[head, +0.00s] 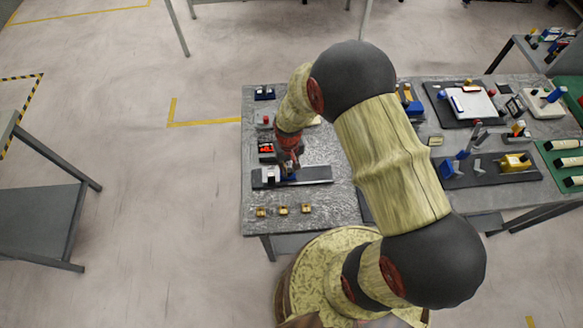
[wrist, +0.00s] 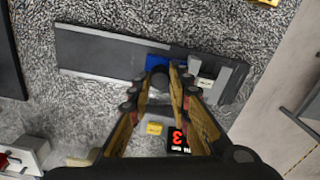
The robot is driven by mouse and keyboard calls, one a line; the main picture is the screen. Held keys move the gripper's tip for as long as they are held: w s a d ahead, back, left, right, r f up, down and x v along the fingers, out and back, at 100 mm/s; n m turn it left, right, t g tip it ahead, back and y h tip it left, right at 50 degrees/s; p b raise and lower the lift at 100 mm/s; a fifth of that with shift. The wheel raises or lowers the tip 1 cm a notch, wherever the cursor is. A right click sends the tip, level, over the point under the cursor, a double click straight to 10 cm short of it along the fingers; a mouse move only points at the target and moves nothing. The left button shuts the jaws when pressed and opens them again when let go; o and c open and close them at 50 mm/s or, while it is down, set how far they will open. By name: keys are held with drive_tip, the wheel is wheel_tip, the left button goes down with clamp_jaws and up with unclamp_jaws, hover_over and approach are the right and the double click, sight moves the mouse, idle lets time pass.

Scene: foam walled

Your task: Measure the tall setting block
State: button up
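A long dark grey measuring bench (head: 318,174) lies on the table in the head view, and its flat bar (wrist: 95,50) crosses the upper wrist view. A blue part (wrist: 157,61) sits on the bar near its grey upright end piece (wrist: 230,80). My gripper (wrist: 167,72) points down at this blue part, with its fingertips close together and a small gap between them. A dark rounded piece shows in the gap; I cannot tell whether it is gripped. Three brass blocks (head: 283,210) stand in a row in front of the bench; I cannot tell which is the tall setting block.
A display with red digits (wrist: 178,138) stands behind the bench, beside a small yellow piece (wrist: 154,128). A dark blue-topped holder (head: 265,94) is at the table's back left. Trays and tools (head: 466,102) crowd the right. Bare tabletop (head: 335,212) lies right of the brass blocks.

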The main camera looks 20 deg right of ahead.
drive_tip(key=o, duration=0.5)
drive_tip(key=shift+c, duration=0.2)
wheel_tip(320, 180, up, 12)
idle(0.4)
idle(1.2)
